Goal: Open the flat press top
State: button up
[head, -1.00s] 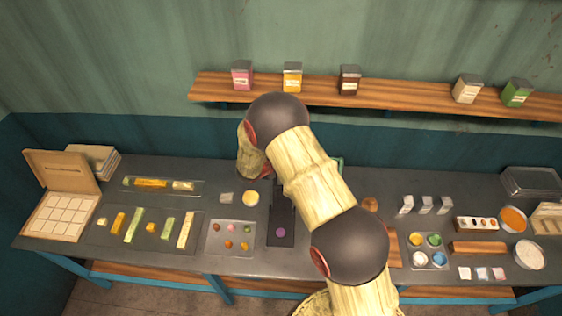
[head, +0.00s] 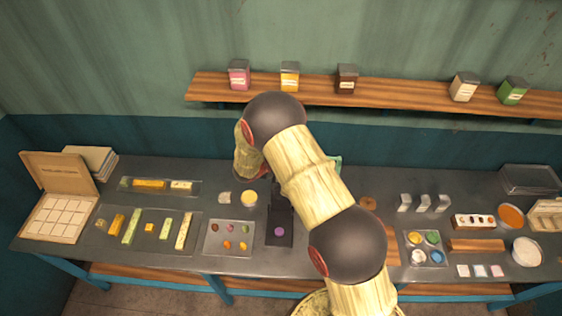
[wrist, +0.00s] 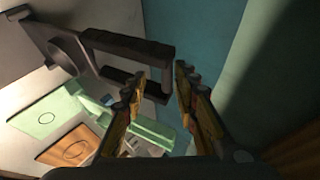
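The flat press (head: 287,213) is a dark, narrow device on the middle of the counter, partly hidden behind my arm. A purple disc (head: 280,231) lies on its front end. In the wrist view, the dark press top (wrist: 70,45) ends in a rectangular loop handle (wrist: 130,44). My gripper (wrist: 160,78) is open, its two fingers apart. The end bar of the handle appears in the gap between the fingertips, nearer the right one. I cannot tell whether either finger touches it. My gripper is hidden in the head view.
A tray of small coloured pieces (head: 228,239) lies just left of the press, with a pale yellow disc (head: 249,198) behind it. A tray of colour cups (head: 408,258) is right of my arm. A wooden shelf (head: 420,93) with tins runs along the wall.

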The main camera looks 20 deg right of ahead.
jog(key=v, duration=1.1)
jog(key=shift+a+r, duration=0.25)
jog(key=shift+r, duration=0.1)
jog(key=shift+s, duration=0.15)
